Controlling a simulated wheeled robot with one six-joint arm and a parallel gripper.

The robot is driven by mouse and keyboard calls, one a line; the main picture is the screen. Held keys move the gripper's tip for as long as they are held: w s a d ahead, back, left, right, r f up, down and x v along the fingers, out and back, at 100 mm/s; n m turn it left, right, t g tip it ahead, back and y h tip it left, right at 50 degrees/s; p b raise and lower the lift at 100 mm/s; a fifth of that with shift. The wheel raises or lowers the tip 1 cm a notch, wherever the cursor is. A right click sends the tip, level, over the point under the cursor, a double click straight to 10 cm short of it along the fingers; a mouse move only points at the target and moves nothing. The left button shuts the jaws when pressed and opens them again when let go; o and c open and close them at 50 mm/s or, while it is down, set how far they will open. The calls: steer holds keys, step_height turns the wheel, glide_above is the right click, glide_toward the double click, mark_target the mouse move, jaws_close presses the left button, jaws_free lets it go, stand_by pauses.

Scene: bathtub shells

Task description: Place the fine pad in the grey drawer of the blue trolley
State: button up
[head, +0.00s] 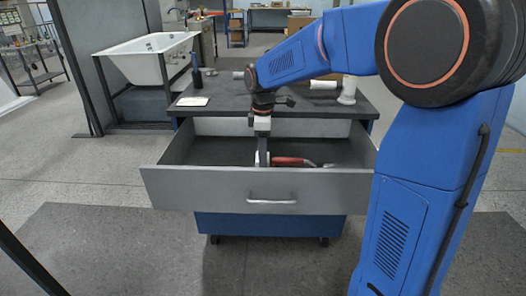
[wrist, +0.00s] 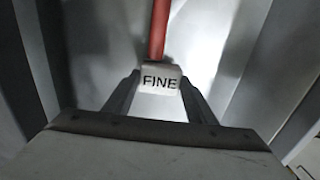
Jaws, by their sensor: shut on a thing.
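The fine pad (wrist: 160,79) is a small pale block marked "FINE", held between the two fingers of my gripper (wrist: 160,92) in the wrist view. In the head view my gripper (head: 262,158) points down inside the open grey drawer (head: 200,188), and the pad is mostly hidden by the fingers. The drawer is pulled out from the blue trolley (head: 270,226). I cannot tell whether the pad touches the drawer floor.
A red-handled tool (head: 288,161) lies in the drawer, close beside the pad. On the dark trolley top (head: 225,105) are a dark bottle (head: 196,76), a white card (head: 193,101) and white pipe fittings (head: 347,91). A white bathtub (head: 150,60) stands behind at the left.

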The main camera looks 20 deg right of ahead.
steer(key=shift+f, duration=0.15)
steer(key=o, duration=1.3)
step_height(320, 180, up, 13)
steer(key=shift+s, duration=0.15)
